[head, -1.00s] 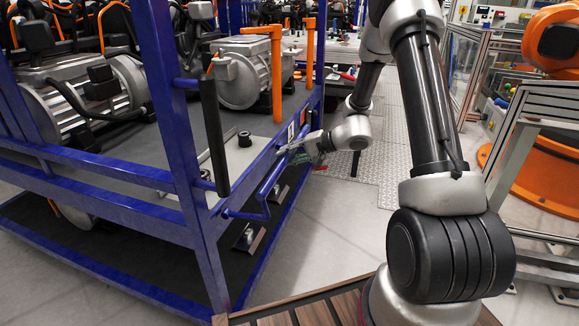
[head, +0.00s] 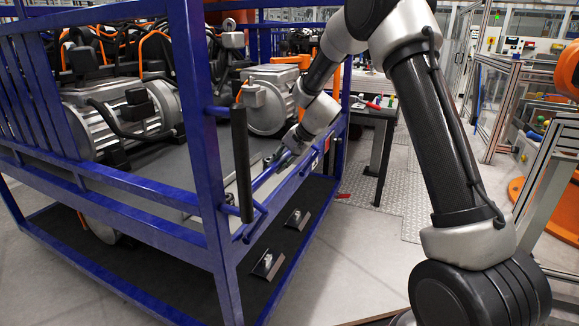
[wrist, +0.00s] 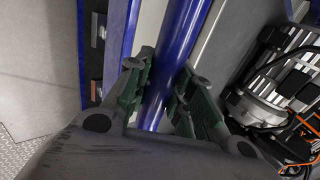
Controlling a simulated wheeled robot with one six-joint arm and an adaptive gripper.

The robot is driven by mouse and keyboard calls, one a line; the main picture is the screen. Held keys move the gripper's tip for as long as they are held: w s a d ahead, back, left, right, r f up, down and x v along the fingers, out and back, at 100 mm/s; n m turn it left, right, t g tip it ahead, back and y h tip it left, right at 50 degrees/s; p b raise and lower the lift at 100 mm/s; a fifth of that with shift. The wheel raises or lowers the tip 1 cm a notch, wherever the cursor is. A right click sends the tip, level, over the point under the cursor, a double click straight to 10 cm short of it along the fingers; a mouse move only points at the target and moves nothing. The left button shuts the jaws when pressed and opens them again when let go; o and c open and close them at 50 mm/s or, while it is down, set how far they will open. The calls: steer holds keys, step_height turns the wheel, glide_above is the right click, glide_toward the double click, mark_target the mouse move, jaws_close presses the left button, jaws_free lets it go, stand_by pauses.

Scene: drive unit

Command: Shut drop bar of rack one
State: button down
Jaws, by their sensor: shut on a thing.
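Rack one is a blue steel frame (head: 208,150) at the left of the head view, holding grey motor units. Its drop bar (wrist: 178,28) is a blue round bar along the rack's open side. My gripper (head: 279,158) is at this bar in the head view. In the wrist view the green-padded fingers of my gripper (wrist: 163,70) stand on either side of the bar, shut on it. The bar sits near the height of the rack's deck edge. The exact contact is partly hidden by the fingers, and the bar's far end is hidden by my arm.
A black upright sleeve (head: 241,160) stands at the rack's near corner. Motor units (head: 268,95) sit on the deck behind the bar. A dark table (head: 378,130) stands beyond the rack.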

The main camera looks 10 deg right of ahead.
steer(key=w+a+f+h, duration=0.1)
steer(key=w+a+f, duration=0.1)
steer(key=w+a, duration=0.2)
steer(key=shift+a+g, duration=0.4)
steer(key=shift+a, duration=0.65)
steer(key=shift+w, duration=0.1)
steer(key=c, duration=1.2)
jaws_free()
steer(key=shift+d+r, duration=0.1)
steer(key=v, duration=1.1)
steer(key=shift+r, duration=0.35)
